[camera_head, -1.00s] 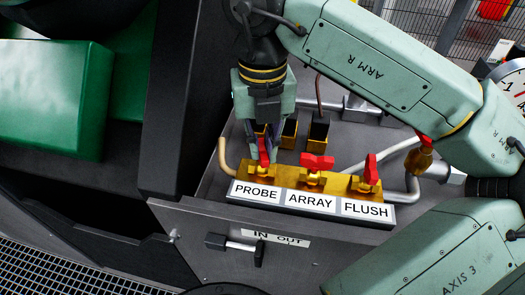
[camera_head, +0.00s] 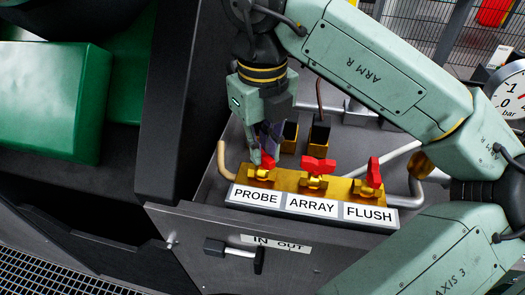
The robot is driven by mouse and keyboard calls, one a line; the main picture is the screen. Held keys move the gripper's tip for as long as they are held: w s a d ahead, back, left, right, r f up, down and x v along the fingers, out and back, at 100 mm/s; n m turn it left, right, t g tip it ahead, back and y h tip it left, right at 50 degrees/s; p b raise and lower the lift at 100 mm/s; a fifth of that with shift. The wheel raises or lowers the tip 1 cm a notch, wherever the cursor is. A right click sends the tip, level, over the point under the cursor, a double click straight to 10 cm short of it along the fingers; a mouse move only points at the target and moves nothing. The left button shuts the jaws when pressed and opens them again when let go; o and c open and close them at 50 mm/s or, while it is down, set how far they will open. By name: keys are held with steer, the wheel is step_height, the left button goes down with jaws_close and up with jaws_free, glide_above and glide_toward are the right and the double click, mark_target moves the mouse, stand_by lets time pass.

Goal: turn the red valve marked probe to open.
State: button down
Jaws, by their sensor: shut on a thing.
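The red valve handle marked probe (camera_head: 266,160) is at the left end of the brass valve block, above the PROBE label (camera_head: 256,194). My gripper (camera_head: 263,153) reaches down from above and is shut on this handle. Its fingers hide much of the handle, so its exact angle is hard to tell. The red array handle (camera_head: 318,164) lies crosswise, along the block. The red flush handle (camera_head: 374,172) stands roughly across the block.
The brass block (camera_head: 341,187) carries the valves, with the ARRAY and FLUSH labels along its front. Black-topped brass fittings (camera_head: 319,134) stand close behind. A bent tan pipe (camera_head: 221,160) is at left. A black-and-silver lever (camera_head: 236,249) sits below, near IN OUT.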

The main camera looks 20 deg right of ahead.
steer(key=shift+f+n+b, duration=0.1)
steer(key=shift+n+b, duration=0.2)
steer(key=shift+n, duration=0.7)
steer(key=n, duration=0.2)
steer(key=shift+n, duration=0.3)
steer(key=n, duration=0.4)
steer(key=c, duration=1.5)
jaws_free()
steer(key=shift+r+p, duration=2.7)
steer(key=shift+r, duration=0.95)
